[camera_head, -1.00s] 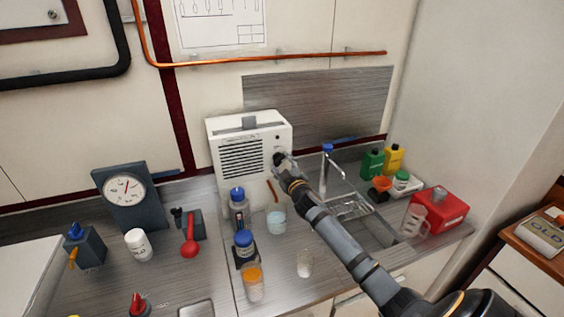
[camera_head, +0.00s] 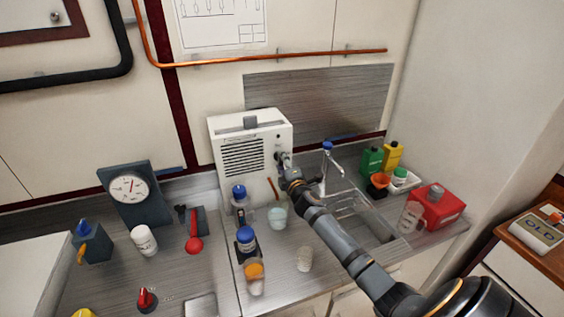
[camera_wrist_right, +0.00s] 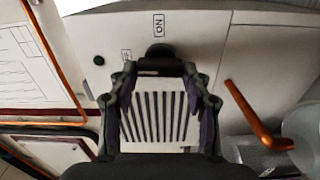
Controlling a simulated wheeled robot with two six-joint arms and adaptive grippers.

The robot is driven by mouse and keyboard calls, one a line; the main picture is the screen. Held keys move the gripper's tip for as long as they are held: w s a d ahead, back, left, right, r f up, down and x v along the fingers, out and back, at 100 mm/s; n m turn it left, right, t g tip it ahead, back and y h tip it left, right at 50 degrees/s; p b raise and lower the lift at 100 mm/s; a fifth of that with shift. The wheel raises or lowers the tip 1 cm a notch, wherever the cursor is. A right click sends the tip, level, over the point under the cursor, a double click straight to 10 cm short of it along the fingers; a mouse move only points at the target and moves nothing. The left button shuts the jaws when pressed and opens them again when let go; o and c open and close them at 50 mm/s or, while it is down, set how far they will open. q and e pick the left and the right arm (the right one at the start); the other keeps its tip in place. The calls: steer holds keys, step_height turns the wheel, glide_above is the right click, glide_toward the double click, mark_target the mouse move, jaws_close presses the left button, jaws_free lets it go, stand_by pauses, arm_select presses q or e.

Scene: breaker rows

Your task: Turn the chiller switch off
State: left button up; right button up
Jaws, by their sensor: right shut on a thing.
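The chiller appears to be the white box (camera_head: 230,125) with a slatted grille, standing against the wall at the back of the counter. Its dark switch (camera_wrist_right: 158,52) shows at the fingertips in the right wrist view, with an ON label above it and a second label to its left. The second label is hard to read. My right gripper (camera_head: 283,160) is at the right side of the box's front in the head view. In the wrist view its two fingers (camera_wrist_right: 160,72) are shut on the switch, which they partly hide. My left gripper is not in view.
A tap (camera_head: 326,165) and sink are right of my right gripper. A copper-coloured rod (camera_wrist_right: 258,120) shows near it in the wrist view. Bottles, including a blue-capped one (camera_head: 246,240), stand in front of the box. A dial gauge (camera_head: 128,187) is at left.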

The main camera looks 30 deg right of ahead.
steer(key=shift+n, duration=0.3)
stand_by(0.4)
steer(key=o, duration=1.2)
steer(key=shift+c, duration=0.2)
steer(key=v, duration=1.2)
